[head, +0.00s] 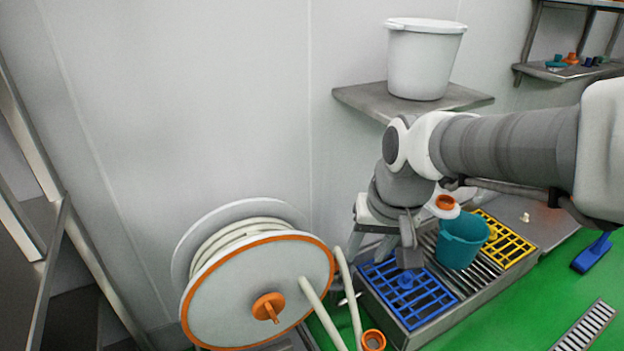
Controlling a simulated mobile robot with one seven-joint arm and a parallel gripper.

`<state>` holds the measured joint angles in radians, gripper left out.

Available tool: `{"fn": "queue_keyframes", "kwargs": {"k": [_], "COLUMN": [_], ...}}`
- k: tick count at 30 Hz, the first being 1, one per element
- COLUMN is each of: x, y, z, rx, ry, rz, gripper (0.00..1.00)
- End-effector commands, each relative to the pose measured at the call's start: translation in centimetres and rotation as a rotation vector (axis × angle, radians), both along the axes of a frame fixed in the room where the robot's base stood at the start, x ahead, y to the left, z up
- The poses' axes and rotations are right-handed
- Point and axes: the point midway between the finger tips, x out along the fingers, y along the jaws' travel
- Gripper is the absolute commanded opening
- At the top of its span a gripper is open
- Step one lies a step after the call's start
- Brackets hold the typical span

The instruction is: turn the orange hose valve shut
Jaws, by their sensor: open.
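A hose reel (225,305) with an orange rim stands at the lower left, wound with a pale hose (240,232). An orange knob with a short handle (268,307) sits at the middle of its face. An orange ring-shaped piece (373,340) lies low, right of the reel by the hose. Another orange round piece on a white part (446,203) shows behind my arm; I cannot tell which of these is the valve. My gripper (408,257) points down, above the blue grate, right of the reel and apart from the orange knob. Its jaws are open and seem empty.
A blue grate (435,298) and a yellow grate (517,250) lie on a metal drain unit, with a teal bucket (462,242) between them. A white bucket (425,65) stands on a wall shelf (355,97). Metal racking (85,260) stands left.

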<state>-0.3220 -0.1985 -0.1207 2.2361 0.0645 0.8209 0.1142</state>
Motion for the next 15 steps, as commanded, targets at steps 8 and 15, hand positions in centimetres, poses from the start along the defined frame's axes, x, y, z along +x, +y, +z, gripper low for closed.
{"fn": "queue_keyframes", "kwargs": {"k": [8, 15], "x": [4.5, 6.7], "y": [6.1, 11.3], "z": [-6.0, -12.7], "rx": [-0.032, -0.098], "ry": [0.113, 0.183], "rz": [0.032, 0.056], "gripper": [0.46, 0.46]}}
